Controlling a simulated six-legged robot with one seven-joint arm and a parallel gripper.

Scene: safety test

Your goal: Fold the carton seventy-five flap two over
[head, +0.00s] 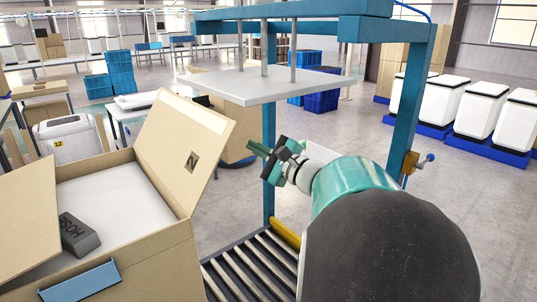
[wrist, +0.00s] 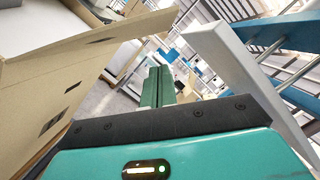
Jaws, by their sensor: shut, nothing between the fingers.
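An open cardboard carton (head: 155,262) stands at the lower left of the head view. Its right flap (head: 178,130) stands up, tilted outward, with a dark square mark on it. Another flap (head: 27,218) is raised at the left. In the wrist view my shut fingers (wrist: 158,88) point ahead, with tan cardboard (wrist: 75,85) at the left.
A light grey plate (head: 265,86) hangs on rods from a blue frame (head: 403,110) above and behind my gripper; it also shows in the wrist view (wrist: 245,95). A roller conveyor (head: 255,268) runs beside the carton. White bins (head: 468,110) stand far right, over open floor.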

